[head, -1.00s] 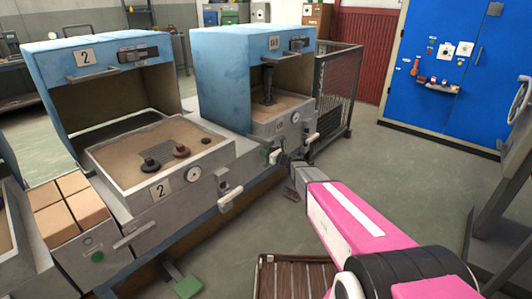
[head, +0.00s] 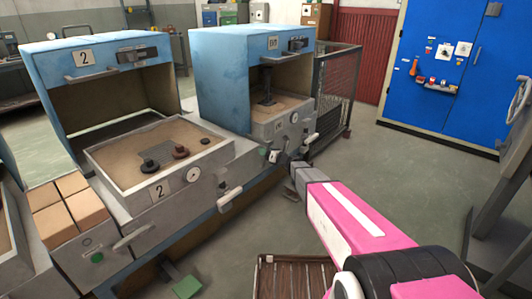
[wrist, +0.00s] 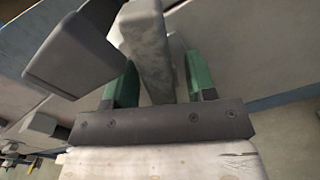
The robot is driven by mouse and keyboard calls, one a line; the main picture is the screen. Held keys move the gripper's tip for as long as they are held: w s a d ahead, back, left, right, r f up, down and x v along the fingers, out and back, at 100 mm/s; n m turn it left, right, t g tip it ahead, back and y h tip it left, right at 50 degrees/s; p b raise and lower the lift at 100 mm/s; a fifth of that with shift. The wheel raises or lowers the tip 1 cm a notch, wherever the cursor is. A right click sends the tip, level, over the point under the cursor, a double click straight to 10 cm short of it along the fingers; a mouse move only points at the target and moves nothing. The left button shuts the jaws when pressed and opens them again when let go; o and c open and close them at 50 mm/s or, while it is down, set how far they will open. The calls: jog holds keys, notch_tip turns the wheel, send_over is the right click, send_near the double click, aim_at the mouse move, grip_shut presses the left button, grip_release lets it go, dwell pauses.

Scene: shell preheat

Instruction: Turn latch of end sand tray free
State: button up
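The end sand tray (head: 268,130) sits in the right-hand blue station, filled with brown sand, with a gauge and handles on its front. My gripper (head: 280,158) is low at the front of this tray; its fingers are too small to read in the head view. In the wrist view my gripper (wrist: 160,82) has two green fingers apart, one on each side of a grey bar (wrist: 148,45), which looks like the latch lever. A gap shows between the bar and the right finger. The bar's contact with the left finger is unclear.
A dark block (wrist: 70,50) lies close by the left finger in the wrist view. Sand tray 2 (head: 130,200) stands to the left. A mesh cage (head: 335,95) stands right of the end station. A slatted wooden pallet (head: 295,278) lies below my arm. Open floor lies to the right.

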jog(key=v, duration=1)
jog(key=shift+s+d, duration=0.3)
jog(key=shift+w+f+n, duration=0.2)
jog(key=shift+w+n, duration=0.05)
jog(key=shift+n, duration=0.05)
jog(key=c, duration=0.9)
jog(key=w+f+n+g+y, duration=0.1)
jog(key=f+n, duration=0.1)
jog(key=n, duration=0.2)
jog(key=w+f+n+g+y, duration=0.1)
jog(key=w+f+n+g, duration=0.1)
jog(key=n, duration=0.2)
jog(key=w+f+n+g+y, duration=0.1)
jog(key=w+f+n+y, duration=0.1)
jog(key=n, duration=0.1)
jog(key=shift+w+d+n+g, duration=0.25)
jog(key=shift+d+n+g, duration=0.05)
jog(key=shift+d+n, duration=0.1)
grip_shut()
jog(key=w+d+f+n+g+y, duration=0.35)
jog(key=f+n+g, duration=0.3)
jog(key=n, duration=0.65)
jog(key=s+a+r+n+g, duration=0.1)
jog(key=s+a, duration=0.1)
jog(key=a, duration=0.3)
jog(key=s+a+r+n, duration=0.1)
jog(key=s+a+r, duration=0.1)
jog(key=a, duration=0.4)
jog(key=shift+r+g, duration=0.35)
